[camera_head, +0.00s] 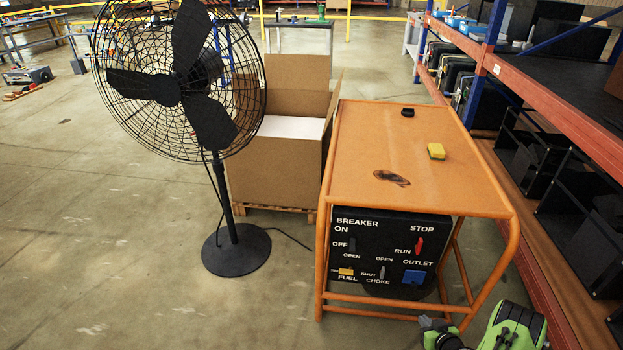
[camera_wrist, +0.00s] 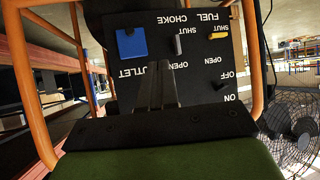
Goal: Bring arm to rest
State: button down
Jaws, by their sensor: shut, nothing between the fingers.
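My gripper (camera_wrist: 158,68) is shut and empty in the wrist view, its fingers pointing at the black control panel (camera_head: 378,226). I cannot tell whether the fingertips touch the panel. In the wrist view the panel (camera_wrist: 200,62) shows upside down. The blue outlet cover (camera_head: 414,277), the grey choke lever (camera_head: 382,272) and the yellow fuel lever (camera_head: 346,272) are on its lower part. The red switch (camera_head: 419,245) is beside RUN, and the breaker switch (camera_head: 352,244) is beside OFF. My gripper hides the red switch in the wrist view. My green arm is at the lower right.
An orange tubular frame (camera_head: 320,230) surrounds the panel, with a yellow block (camera_head: 436,151) and a small black object (camera_head: 407,113) on top. A black fan (camera_head: 236,250) and an open cardboard box (camera_head: 270,175) stand left. Red shelving (camera_head: 540,270) closes the right.

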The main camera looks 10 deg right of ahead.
jog(key=w+a+r+n+g+y, duration=0.15)
jog(key=a+r, duration=0.25)
jog(key=r, duration=0.4)
jog(key=w+a+r+n+y, duration=0.1)
jog(key=w+a+r, duration=0.2)
jog(key=r, duration=0.5)
jog(key=w+a+r+n+g+y, duration=0.1)
jog(key=w+a+r, duration=0.25)
jog(key=r, duration=0.55)
jog(key=s+a+r+g+h, duration=0.1)
jog(key=s+a+r, duration=0.3)
jog(key=a+r, duration=0.15)
jog(key=s+a+r+g, duration=0.1)
jog(key=s+a+r, duration=0.3)
jog(key=r, duration=0.3)
jog(key=s+a+r+m+g+h, duration=0.1)
jog(key=s+a+r+m, duration=0.2)
jog(key=s, duration=0.8)
jog(key=s+a+r+h, duration=0.2)
jog(key=s+a+r, duration=0.15)
jog(key=s, duration=0.85)
notch_tip(320, 180, up, 16)
jog(key=p, duration=1.5)
jog(key=shift+d+f, duration=0.15)
jog(key=shift+d, duration=0.3)
jog(key=shift+s+m, duration=0.15)
jog(key=shift+m, duration=0.1)
